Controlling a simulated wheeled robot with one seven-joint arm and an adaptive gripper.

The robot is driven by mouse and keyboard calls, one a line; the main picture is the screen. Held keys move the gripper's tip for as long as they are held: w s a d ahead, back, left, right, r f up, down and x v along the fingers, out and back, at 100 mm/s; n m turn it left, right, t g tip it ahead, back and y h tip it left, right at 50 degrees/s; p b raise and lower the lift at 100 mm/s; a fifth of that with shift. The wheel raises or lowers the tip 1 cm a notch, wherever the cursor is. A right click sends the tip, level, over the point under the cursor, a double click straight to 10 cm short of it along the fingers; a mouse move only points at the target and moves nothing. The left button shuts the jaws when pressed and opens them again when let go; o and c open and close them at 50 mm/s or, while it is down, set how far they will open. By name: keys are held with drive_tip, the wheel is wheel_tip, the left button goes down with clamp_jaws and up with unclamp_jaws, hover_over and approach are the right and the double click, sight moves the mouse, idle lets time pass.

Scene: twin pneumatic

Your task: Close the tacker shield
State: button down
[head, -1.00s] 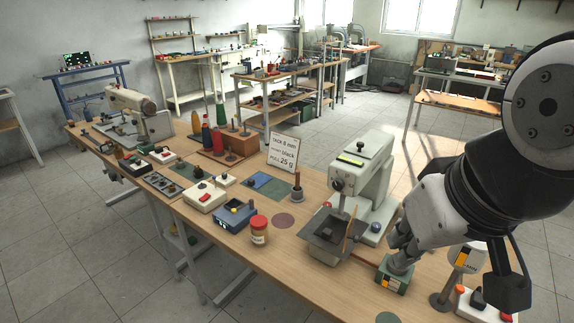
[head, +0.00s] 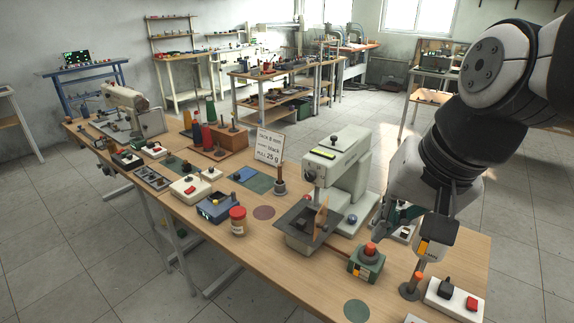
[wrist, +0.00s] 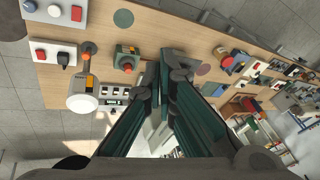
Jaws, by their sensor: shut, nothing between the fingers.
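The tacker (head: 345,165) is a pale grey machine on the wooden table, right of centre in the head view. An amber panel, which looks like its shield (head: 321,218), stands upright over the dark plate (head: 298,222) at its front. My gripper (head: 380,228) is right of the tacker, near its base, apart from the shield. In the wrist view my gripper (wrist: 174,60) has its dark green fingers close together, with nothing seen between them. The fingers hide much of the tacker there, and I cannot make out the shield.
A green box with a red button (head: 367,262) sits in front of my gripper, with a small post (head: 412,287) and a white switch box (head: 455,300) to the right. A red-lidded jar (head: 238,221) and a sign (head: 268,146) stand left of the tacker.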

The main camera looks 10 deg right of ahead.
drive_tip(key=w+d+f+m+g+y, duration=0.1)
drive_tip(key=w+d+f+m, duration=0.4)
drive_tip(key=w+f+m, duration=0.4)
drive_tip(key=w+d+f+m+y, duration=0.2)
drive_tip(key=w+d+f+m, duration=0.35)
drive_tip(key=w+m, duration=0.45)
drive_tip(key=w+a+f+m+p, duration=0.1)
drive_tip(key=w+a+f, duration=0.3)
drive_tip(key=a+f, duration=0.3)
drive_tip(key=shift+f, duration=1.6)
drive_tip(key=shift+a, duration=0.25)
drive_tip(key=shift+a+m+h, duration=0.25)
drive_tip(key=shift+m+h, duration=0.05)
drive_tip(key=shift+m, duration=0.2)
